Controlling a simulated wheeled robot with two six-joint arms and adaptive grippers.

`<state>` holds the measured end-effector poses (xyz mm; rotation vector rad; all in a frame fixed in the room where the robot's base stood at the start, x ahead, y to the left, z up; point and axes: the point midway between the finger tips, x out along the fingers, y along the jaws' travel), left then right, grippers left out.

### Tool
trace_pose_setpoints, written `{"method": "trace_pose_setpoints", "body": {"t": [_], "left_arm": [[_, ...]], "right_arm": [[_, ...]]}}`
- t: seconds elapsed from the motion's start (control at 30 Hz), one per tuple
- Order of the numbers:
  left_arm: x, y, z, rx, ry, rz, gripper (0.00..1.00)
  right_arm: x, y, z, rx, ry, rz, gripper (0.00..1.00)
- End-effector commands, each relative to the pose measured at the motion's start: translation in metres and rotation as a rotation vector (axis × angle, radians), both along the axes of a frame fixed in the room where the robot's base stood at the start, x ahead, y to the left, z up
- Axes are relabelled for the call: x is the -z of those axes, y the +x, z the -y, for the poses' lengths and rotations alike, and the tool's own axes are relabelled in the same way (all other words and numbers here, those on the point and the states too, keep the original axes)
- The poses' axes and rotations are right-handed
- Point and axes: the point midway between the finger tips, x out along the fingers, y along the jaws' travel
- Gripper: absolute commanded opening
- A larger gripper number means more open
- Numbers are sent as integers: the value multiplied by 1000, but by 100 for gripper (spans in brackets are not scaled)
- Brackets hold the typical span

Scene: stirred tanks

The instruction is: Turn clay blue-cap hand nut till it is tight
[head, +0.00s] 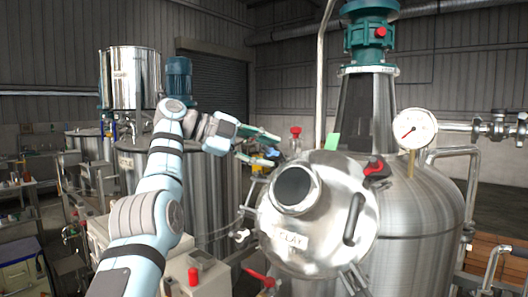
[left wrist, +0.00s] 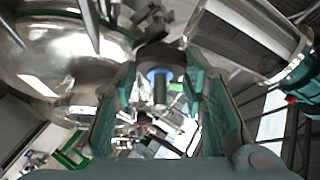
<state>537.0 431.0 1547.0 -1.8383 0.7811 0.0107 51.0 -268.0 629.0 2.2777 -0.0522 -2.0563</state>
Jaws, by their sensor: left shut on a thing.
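The clay tank's round steel lid (head: 318,240), marked CLAY, faces me with a dark sight glass (head: 293,187) and a curved handle (head: 354,219). The blue-cap hand nut (head: 272,153) is at the upper left of this lid. My left gripper (head: 274,150) reaches it from the left, with one green-padded finger above and one below. In the left wrist view, the nut's blue ring and dark stem (left wrist: 160,83) sit between the two green pads of my left gripper (left wrist: 165,95). The jaws are shut on the nut. Its thread and seat are hidden. My right gripper is not in view.
Red-capped hand nuts stand at the lid's right (head: 376,166), behind it (head: 296,131) and at its lower left (head: 262,278). A pressure gauge (head: 413,129) and a tall motor column (head: 368,110) rise from the tank. More steel tanks stand at the left.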

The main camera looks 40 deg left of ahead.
Motion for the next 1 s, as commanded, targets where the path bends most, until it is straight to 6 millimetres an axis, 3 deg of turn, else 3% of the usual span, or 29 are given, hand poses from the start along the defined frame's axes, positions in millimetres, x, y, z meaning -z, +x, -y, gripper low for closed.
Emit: {"method": "trace_pose_setpoints", "body": {"t": [0.47,0.5,0.6,1.0], "left_arm": [[2,1,0,9,14,-7,10],[2,1,0,9,14,-6,41],[2,1,0,9,14,-6,57],[-3,-6,-5,6,13,-1,59]], "right_arm": [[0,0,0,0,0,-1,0],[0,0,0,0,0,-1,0],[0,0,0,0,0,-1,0],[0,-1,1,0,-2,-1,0]]}}
